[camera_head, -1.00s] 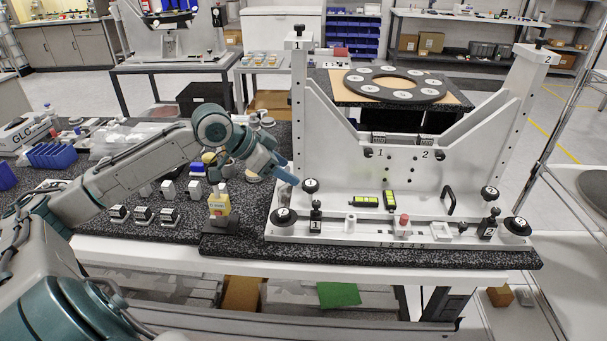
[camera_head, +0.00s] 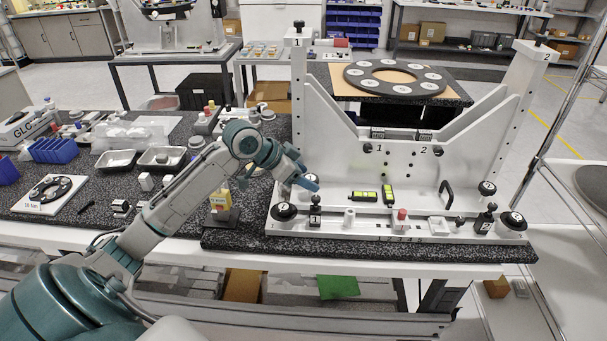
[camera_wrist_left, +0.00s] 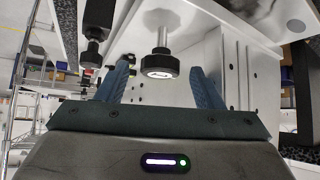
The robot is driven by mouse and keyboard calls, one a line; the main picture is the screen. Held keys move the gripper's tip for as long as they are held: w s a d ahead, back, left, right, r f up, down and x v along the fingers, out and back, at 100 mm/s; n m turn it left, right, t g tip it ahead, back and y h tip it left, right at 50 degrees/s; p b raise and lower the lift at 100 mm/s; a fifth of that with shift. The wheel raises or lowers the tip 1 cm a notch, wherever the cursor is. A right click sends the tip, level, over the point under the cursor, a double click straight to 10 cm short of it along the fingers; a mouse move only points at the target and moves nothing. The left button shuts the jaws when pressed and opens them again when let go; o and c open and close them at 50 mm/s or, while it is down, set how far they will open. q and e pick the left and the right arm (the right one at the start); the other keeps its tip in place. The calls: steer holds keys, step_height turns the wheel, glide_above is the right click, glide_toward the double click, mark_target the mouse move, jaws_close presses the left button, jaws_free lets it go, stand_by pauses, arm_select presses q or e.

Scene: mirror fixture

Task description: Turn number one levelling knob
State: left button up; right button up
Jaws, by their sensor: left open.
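The mirror fixture (camera_head: 340,165) is a white frame on a black speckled slab. Black round levelling knobs with white labels show at its front left (camera_head: 284,211), front right (camera_head: 513,221) and back right (camera_head: 487,188); the labels are too small to read surely. My left gripper (camera_head: 308,184) is at the fixture's left end and hides the back-left knob. In the left wrist view, its open blue fingers (camera_wrist_left: 161,68) are on either side of a black knob (camera_wrist_left: 158,67) on a metal stem, with gaps visible. That knob's label is not clearly readable. My right gripper is not in view.
Black plungers marked 1 (camera_head: 315,216) and 2 (camera_head: 485,219) stand on the fixture base. A red-topped part (camera_head: 402,215) and a yellow-green level (camera_head: 363,196) are between them. A yellow bottle (camera_head: 220,198) stands left of the fixture, near my arm.

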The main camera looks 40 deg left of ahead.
arm_select(q)
steer(key=c, duration=1)
steer(key=shift+s+d+r+n+y+p, duration=0.1)
steer(key=shift+d+r+n+y+p, duration=0.1)
steer(key=shift+n+y+p, duration=0.65)
steer(key=n+y+p, duration=0.2)
steer(key=p, duration=0.1)
steer(key=d+n+y+p, duration=0.1)
steer(key=n+y+p, duration=0.1)
steer(key=n+p, duration=0.1)
steer(key=n+t+y+p, duration=0.1)
steer(key=n+y+p, duration=0.1)
steer(key=p, duration=0.3)
steer(key=shift+d+r+n, duration=0.1)
steer(key=shift+d+n, duration=0.1)
steer(key=shift+n, duration=0.55)
steer(key=shift+d+n+g+y+p, duration=0.15)
steer(key=shift+n+g+y+p, duration=0.25)
steer(key=shift+n+y+p, duration=0.6)
steer(key=shift+w+f+n+g+y+p, duration=0.1)
steer(key=shift+n+g+y+p, duration=0.2)
steer(key=shift+n, duration=0.35)
steer(key=shift+w+f+n+g+y+p, duration=0.1)
steer(key=shift+n+g+y+p, duration=0.2)
steer(key=shift+n, duration=0.35)
